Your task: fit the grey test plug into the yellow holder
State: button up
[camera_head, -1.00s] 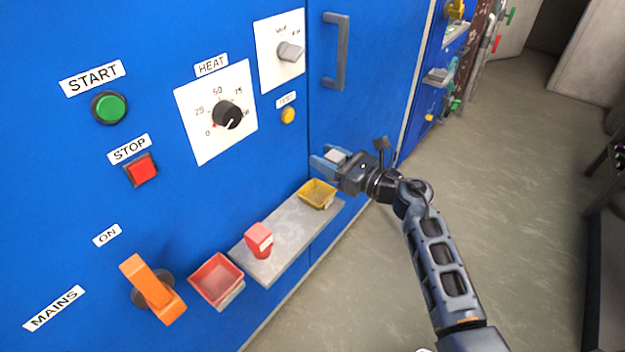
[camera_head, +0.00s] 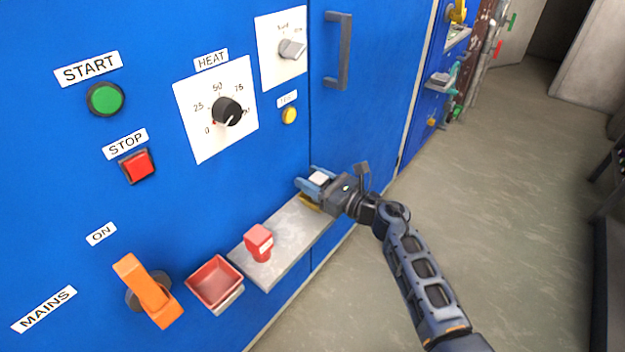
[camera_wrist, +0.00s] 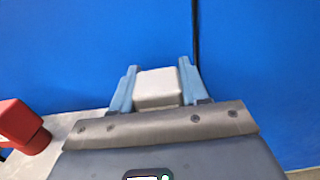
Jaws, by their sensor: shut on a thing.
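My gripper (camera_head: 313,181) is shut on the grey test plug (camera_head: 320,178), whose pale grey block top shows between the blue fingers. In the wrist view the plug (camera_wrist: 158,88) sits between both fingertips against the blue cabinet front. The yellow holder (camera_head: 309,202) is at the far end of the grey shelf, mostly hidden under my gripper; only a strip of its yellow edge shows. The plug is over or at the holder. I cannot tell whether its lower end is inside, as the fingers hide it.
A red block-shaped plug (camera_head: 259,241) stands on the grey shelf (camera_head: 285,248), and also shows in the wrist view (camera_wrist: 22,125). A red open tray (camera_head: 214,284) and an orange mains lever (camera_head: 148,290) are to the left. The cabinet door handle (camera_head: 338,50) is above.

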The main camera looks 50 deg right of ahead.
jog(key=shift+f, duration=0.3)
jog(key=o, duration=1.1)
jog(key=shift+r, duration=0.1)
jog(key=shift+r, duration=0.3)
jog(key=s, duration=1.2)
jog(key=shift+d, duration=0.2)
